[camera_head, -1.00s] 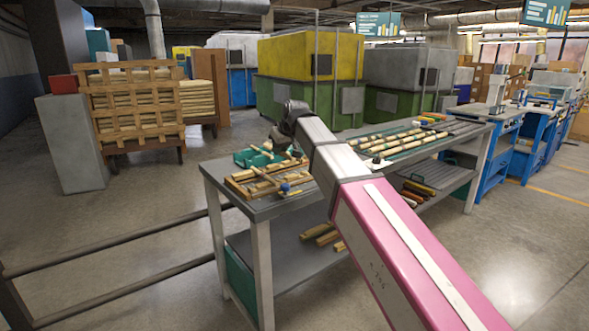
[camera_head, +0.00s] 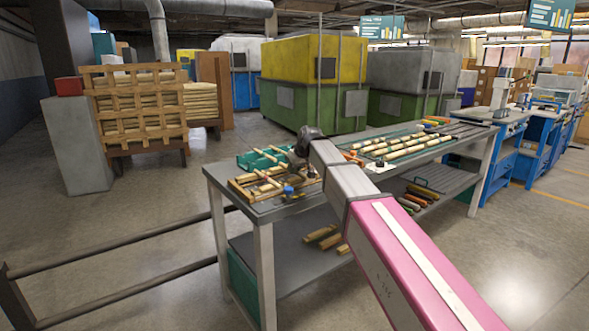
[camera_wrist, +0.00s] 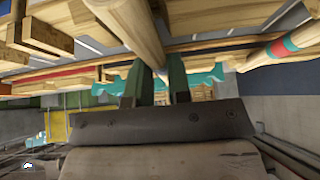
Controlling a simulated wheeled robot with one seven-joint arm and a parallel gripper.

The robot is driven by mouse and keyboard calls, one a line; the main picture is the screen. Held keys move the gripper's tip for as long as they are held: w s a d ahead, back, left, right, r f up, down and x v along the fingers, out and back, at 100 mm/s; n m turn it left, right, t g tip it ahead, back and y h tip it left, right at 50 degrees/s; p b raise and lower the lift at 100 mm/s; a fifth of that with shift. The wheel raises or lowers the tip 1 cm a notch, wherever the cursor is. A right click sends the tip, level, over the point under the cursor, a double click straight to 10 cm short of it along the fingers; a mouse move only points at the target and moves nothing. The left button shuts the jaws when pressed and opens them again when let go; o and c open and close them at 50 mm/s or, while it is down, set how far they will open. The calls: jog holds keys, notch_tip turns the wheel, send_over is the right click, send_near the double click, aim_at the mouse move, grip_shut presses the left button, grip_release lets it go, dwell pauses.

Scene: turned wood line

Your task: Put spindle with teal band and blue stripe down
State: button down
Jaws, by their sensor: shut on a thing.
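My gripper (camera_wrist: 158,68) shows two dark green fingers in the wrist view. They are shut on a pale wooden spindle (camera_wrist: 137,25) that runs up out of the picture. No teal band or blue stripe shows on its visible part. In the head view my wrist is low over the left end of the grey workbench (camera_head: 290,208), and it hides the fingers. Below it there is a wooden rack (camera_head: 240,190) with pale spindles across it. In the wrist view, another spindle (camera_wrist: 250,60) at the right has a teal band and a reddish stripe.
A teal bin (camera_head: 249,161) stands behind the rack, close to my wrist. Several banded spindles (camera_head: 405,149) lie farther right on the bench. Wood pieces (camera_head: 322,236) lie on the lower shelf.

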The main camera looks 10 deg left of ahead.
jog(key=shift+f, duration=0.15)
jog(key=c, duration=1.1)
grip_release()
jog(key=shift+o, duration=0.2)
jog(key=v, duration=1.2)
